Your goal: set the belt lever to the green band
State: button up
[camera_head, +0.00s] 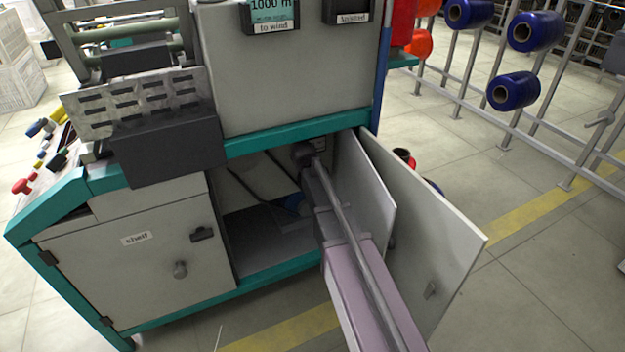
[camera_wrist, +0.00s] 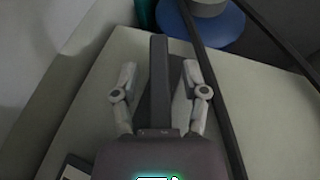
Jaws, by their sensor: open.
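In the wrist view my gripper (camera_wrist: 161,70) is open, with one pale finger on each side of a dark upright bar (camera_wrist: 159,85). The bar may be the belt lever. It stands between the fingers with a gap visible on both sides. I cannot tell a green band for sure; a small teal patch (camera_wrist: 144,12) shows at the top edge. A blue pulley-like part (camera_wrist: 205,28) lies beyond, with dark belt strands (camera_wrist: 213,95) running past on the right. In the head view my arm reaches into the open machine compartment, and my gripper is hidden there.
The open cabinet door (camera_head: 440,225) stands right of my arm, close beside it. The compartment floor (camera_head: 255,240) is partly clear. The shut "shelf" door (camera_head: 130,255) is at left. Blue bobbins (camera_head: 513,91) hang on a rack at the right.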

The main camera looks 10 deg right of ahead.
grip_shut()
jog(key=shift+d+g+y+p, duration=0.1)
jog(key=shift+g+y+p, duration=0.3)
jog(key=shift+y, duration=0.6)
jog(key=shift+m+y, duration=0.4)
jog(key=shift+y, duration=0.5)
